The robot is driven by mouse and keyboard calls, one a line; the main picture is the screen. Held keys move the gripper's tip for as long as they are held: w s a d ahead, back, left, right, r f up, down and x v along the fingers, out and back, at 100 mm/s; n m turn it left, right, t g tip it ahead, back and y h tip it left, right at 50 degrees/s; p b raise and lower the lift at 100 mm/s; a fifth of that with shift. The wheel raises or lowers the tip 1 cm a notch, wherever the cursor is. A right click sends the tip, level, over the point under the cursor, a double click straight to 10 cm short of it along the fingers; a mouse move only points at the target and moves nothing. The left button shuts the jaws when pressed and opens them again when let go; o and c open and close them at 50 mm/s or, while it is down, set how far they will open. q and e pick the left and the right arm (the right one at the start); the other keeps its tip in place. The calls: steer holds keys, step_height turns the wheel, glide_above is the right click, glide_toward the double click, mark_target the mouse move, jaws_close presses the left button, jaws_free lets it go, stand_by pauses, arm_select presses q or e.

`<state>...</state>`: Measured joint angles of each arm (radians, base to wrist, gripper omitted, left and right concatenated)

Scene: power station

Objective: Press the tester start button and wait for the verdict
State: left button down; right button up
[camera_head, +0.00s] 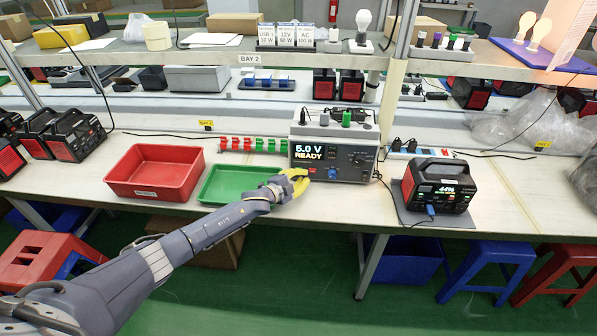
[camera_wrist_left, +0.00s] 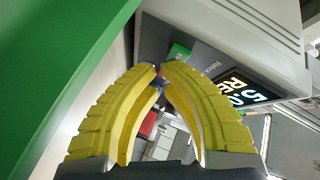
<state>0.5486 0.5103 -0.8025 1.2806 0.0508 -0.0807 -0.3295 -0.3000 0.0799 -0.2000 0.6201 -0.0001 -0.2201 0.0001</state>
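The tester (camera_head: 345,135) is a grey and white box on the bench, and its screen (camera_head: 308,152) reads "5.0 V READY". The screen also shows, partly cut off, in the left wrist view (camera_wrist_left: 242,90). My left gripper (camera_head: 304,179) is at the tester's lower left front; its yellow fingers look shut and empty, with the tips (camera_wrist_left: 159,68) together. A small red patch (camera_head: 312,170) shows beside the fingertips; I cannot tell if it is the start button, or whether the fingers touch the tester. My right gripper is not in view.
A power station (camera_head: 440,178) reading about 44% stands on a grey mat right of the tester, with a blue plug in front. A green tray (camera_head: 215,190) and a red tray (camera_head: 150,165) lie left. A shelf (camera_head: 190,52) runs above the bench.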

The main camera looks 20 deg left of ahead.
arm_select(q)
steer(key=shift+w, duration=0.1)
stand_by(0.4)
steer(key=shift+s, duration=0.2)
steer(key=shift+s+d, duration=0.1)
steer(key=shift+s, duration=0.25)
steer(key=shift+s+d, duration=0.15)
steer(key=shift+s, duration=0.85)
steer(key=shift+s+d, duration=0.2)
steer(key=shift+s, duration=0.75)
steer(key=shift+s+d, duration=0.15)
steer(key=shift+s, duration=0.85)
